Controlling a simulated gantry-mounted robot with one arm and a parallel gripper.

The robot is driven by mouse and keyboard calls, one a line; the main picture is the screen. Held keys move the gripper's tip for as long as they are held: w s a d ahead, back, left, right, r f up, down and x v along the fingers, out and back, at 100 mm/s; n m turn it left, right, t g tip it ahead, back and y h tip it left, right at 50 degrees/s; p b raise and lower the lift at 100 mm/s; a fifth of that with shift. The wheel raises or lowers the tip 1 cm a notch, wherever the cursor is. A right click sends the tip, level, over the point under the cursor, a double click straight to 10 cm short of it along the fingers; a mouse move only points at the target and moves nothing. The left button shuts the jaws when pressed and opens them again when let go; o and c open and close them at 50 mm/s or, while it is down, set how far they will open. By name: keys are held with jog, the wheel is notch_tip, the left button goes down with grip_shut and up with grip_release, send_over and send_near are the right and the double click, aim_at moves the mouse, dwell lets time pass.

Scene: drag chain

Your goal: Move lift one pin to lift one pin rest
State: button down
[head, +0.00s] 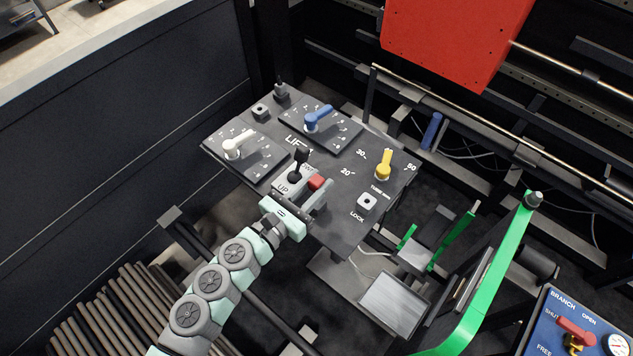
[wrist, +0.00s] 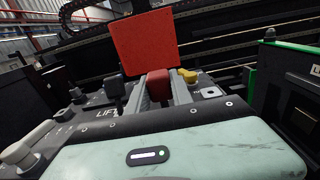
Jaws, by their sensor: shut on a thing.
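A pin with a red head (head: 316,182) is between the fingers of my gripper (head: 312,188), just right of the black UP lever (head: 299,165). In the wrist view the red head (wrist: 158,86) stands upright between the two grey fingers, which are shut on it. Its lower part is hidden, so I cannot tell whether it is clear of the panel. A square block with a hole, marked LOCK (head: 367,202), is at the panel's right front. A similar block (head: 261,111) is at the far left. No label shows which is the pin's rest.
The black panel (head: 335,220) carries a white lever (head: 236,149), a blue lever (head: 318,119) and a yellow lever (head: 384,164). A small block with a black pin (head: 280,90) stands at the back corner. A green frame (head: 497,270) rises to the right.

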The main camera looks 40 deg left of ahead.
jog(key=shift+f+b, duration=0.65)
jog(key=shift+f, duration=0.3)
jog(key=shift+b, duration=0.65)
dwell(1.1)
jog(key=shift+f+b, duration=2.1)
jog(key=c, duration=1.1)
grip_release()
jog(key=shift+r, duration=0.1)
jog(key=shift+o, duration=0.2)
jog(key=s, duration=1)
jog(key=shift+s+p, duration=0.4)
jog(key=shift+a, duration=0.15)
